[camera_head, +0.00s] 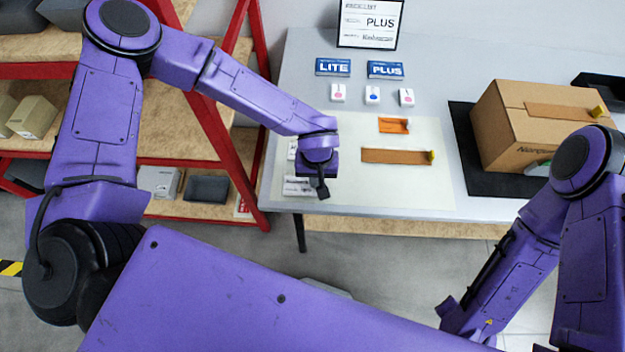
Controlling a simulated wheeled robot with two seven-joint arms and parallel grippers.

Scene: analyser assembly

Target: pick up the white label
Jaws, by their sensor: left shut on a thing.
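My left gripper (322,190) points down over the front left part of the pale mat on the table. It is shut on a white label (298,186) with dark print, which shows just left of the fingers. The arm hides part of this area, and I cannot tell whether the label is clear of the mat. Another white label (292,150) lies farther back, partly hidden by the wrist. My right arm is folded at the lower right, and its gripper is out of view.
Orange strips (395,157) lie on the pale mat (430,190). Behind are small white pieces (372,95), blue LITE (333,67) and PLUS (385,70) cards, and a checklist sign (369,22). A cardboard box (520,115) stands right on a black mat. Red-framed shelves (215,130) stand left.

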